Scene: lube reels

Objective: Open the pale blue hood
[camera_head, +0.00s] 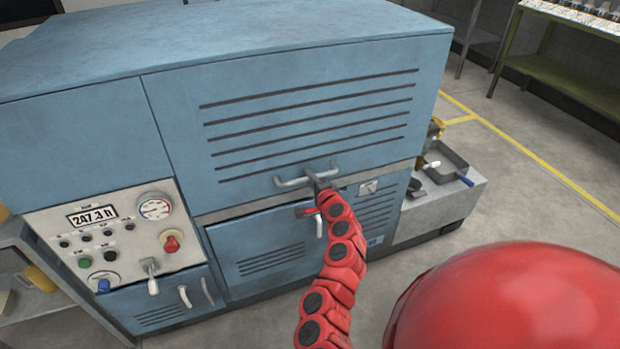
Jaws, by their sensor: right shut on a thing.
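The pale blue hood (300,118) is the slotted upper front panel of the large blue machine. Its lower edge lies against the cabinet front, with only a dark line beneath it. A light metal bar handle (291,182) sits at its lower edge. My right gripper (318,176) is at the middle of this handle, shut on it; the fingers partly hide the bar. My red right arm reaches up to it from below. My left gripper is not in view.
A control panel (110,232) with a display, gauge and red knob is at left. Lower doors (262,245) sit under the hood. A grey side ledge (440,205) with a tray stands at right. Open floor (520,200) lies beyond it, with a green table (570,85) behind.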

